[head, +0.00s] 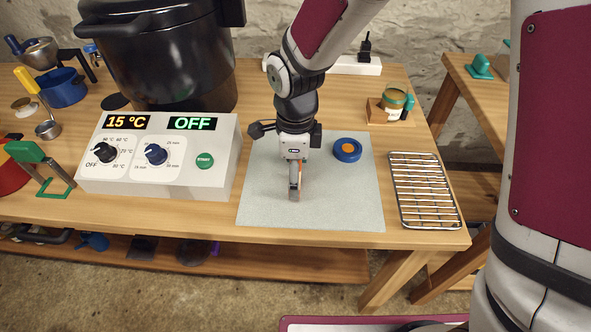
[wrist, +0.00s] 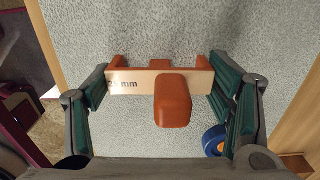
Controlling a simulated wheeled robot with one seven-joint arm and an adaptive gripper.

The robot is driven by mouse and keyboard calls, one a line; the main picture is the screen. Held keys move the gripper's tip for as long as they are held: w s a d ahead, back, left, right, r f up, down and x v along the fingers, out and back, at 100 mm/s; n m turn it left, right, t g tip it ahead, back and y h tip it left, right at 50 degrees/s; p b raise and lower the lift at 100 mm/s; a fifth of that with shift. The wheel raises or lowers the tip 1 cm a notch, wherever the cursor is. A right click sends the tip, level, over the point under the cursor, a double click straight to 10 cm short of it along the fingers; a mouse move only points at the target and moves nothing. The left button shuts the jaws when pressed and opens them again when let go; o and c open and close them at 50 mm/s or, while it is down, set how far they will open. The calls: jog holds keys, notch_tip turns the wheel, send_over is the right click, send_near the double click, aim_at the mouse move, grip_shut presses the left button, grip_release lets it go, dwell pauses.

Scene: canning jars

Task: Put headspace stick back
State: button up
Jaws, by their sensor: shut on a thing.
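My gripper (head: 295,182) points down over the grey mat (head: 340,205) on the wooden table. In the wrist view my gripper (wrist: 162,90) is shut on the headspace stick (wrist: 138,84), a pale strip marked 25 mm with orange end pieces and an orange block at its middle. The stick lies crosswise between the teal finger pads. In the head view it is mostly hidden by my fingers, with only a bit of orange showing. I cannot tell whether it touches the mat.
A blue lid with an orange centre (head: 347,150) lies on the mat, right of my gripper. A wire rack (head: 424,190) stands farther right, and a wooden holder with a jar (head: 391,107) behind it. The control box (head: 160,180) and black pot (head: 160,60) are at left.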

jog(key=o, duration=1.1)
jog(key=shift+o, duration=0.2)
jog(key=shift+r, duration=0.1)
notch_tip(320, 180, up, 12)
jog(key=shift+r+p, duration=0.1)
jog(key=shift+p, duration=0.9)
jog(key=s+d+r+n+t, duration=0.1)
jog(key=s+d+r+n, duration=0.4)
jog(key=d, duration=0.2)
jog(key=s+d+r+n, duration=0.4)
jog(key=s+d, duration=0.1)
jog(key=d, duration=0.2)
jog(key=s+d+n+t, duration=0.1)
jog(key=s+d+n, duration=0.5)
jog(key=s+n, duration=0.3)
jog(key=s, duration=0.3)
jog(key=shift+s, duration=0.25)
